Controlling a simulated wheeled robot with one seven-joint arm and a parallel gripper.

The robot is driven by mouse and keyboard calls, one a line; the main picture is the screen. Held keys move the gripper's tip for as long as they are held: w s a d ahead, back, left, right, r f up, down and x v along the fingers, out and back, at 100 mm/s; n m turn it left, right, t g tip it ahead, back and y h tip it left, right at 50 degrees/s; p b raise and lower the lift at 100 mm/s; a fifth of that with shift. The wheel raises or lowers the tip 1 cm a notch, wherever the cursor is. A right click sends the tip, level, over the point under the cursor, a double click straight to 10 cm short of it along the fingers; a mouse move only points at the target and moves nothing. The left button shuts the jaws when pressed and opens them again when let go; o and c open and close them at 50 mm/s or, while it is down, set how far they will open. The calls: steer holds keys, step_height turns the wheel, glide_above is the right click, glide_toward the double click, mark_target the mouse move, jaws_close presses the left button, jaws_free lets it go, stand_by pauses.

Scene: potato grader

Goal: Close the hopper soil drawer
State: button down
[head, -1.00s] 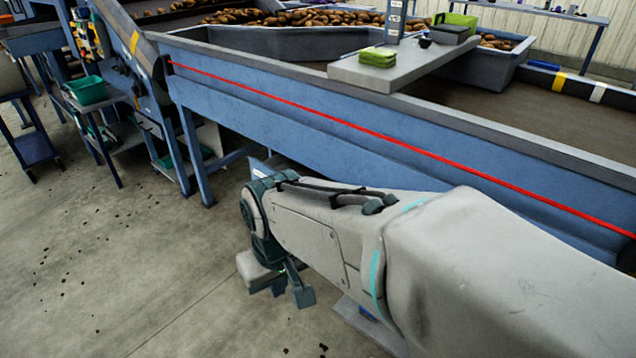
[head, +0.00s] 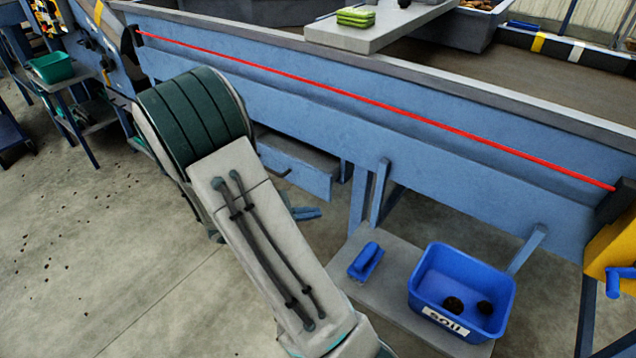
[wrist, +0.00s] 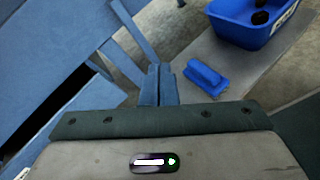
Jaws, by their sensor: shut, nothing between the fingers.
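The hopper soil drawer (head: 305,176) appears as a blue-fronted box under the long blue side of the machine in the head view. It stands out from the frame, with a grey top strip showing behind its front; my arm hides its left part. My gripper (head: 306,213) is low in front of the drawer, partly hidden by my arm, and looks apart from it. In the wrist view my gripper (wrist: 158,84) has its two blue fingers together with nothing between them. Blue panels fill the left of that view; I cannot tell which is the drawer.
A blue bin labelled "soil" (head: 418,303) with dark lumps and a blue brush (head: 366,262) sit on a low grey shelf (head: 390,300) to the right. Blue legs (head: 361,195) stand beside the drawer. A yellow unit (head: 610,255) is at far right.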

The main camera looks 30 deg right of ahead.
steer(key=w+f+n+t+h, duration=0.3)
steer(key=w+f+n+t, duration=0.4)
steer(key=w+n+t, duration=0.15)
steer(key=n, duration=0.1)
glide_toward(326, 177)
steer(key=shift+g, duration=0.25)
steer(key=x, duration=0.7)
steer(key=shift+w+a+r+b, duration=0.1)
steer(key=shift+b, duration=0.3)
